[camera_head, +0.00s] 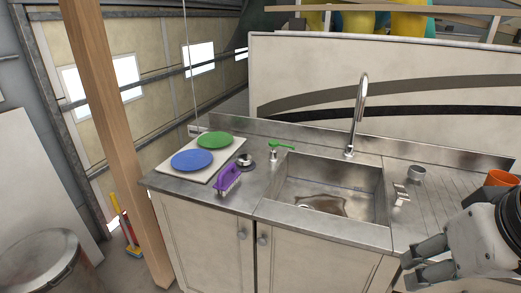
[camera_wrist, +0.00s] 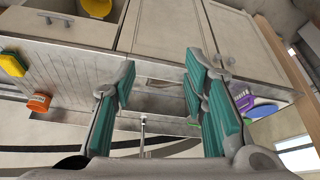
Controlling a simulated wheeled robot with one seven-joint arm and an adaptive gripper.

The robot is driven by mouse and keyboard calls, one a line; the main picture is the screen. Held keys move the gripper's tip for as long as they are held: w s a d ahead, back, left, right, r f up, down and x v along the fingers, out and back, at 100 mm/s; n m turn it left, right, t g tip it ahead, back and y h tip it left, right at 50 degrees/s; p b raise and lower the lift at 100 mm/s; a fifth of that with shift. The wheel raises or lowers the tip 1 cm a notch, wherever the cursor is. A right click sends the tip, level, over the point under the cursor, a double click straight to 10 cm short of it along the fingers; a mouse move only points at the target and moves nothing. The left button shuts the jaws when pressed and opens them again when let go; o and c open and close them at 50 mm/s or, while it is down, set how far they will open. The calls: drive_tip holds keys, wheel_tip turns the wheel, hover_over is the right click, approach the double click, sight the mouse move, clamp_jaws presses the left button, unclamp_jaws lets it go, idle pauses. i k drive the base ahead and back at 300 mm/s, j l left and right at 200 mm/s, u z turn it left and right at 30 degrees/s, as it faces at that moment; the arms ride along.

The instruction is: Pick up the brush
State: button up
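The purple brush (camera_head: 227,178) stands on the steel counter left of the sink, with pale bristles on its right side. It also shows as a small purple shape (camera_wrist: 242,102) at the right of the wrist view, partly behind a finger. My gripper (camera_head: 414,268) is at the lower right of the head view, in front of the counter's right part and well away from the brush. In the wrist view its teal-padded fingers (camera_wrist: 160,85) are wide apart, with nothing between them.
The sink (camera_head: 300,187), tall faucet (camera_head: 357,115) and orange cup (camera_head: 501,178) lie rightward. A wooden post (camera_head: 120,140) rises at left.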

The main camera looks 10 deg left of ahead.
sight(229, 177)
drive_tip(key=i+j+u, duration=0.75)
drive_tip(key=i, duration=0.15)
drive_tip(key=i+j+u, duration=0.1)
drive_tip(key=i+u, duration=0.25)
drive_tip(key=i, duration=0.15)
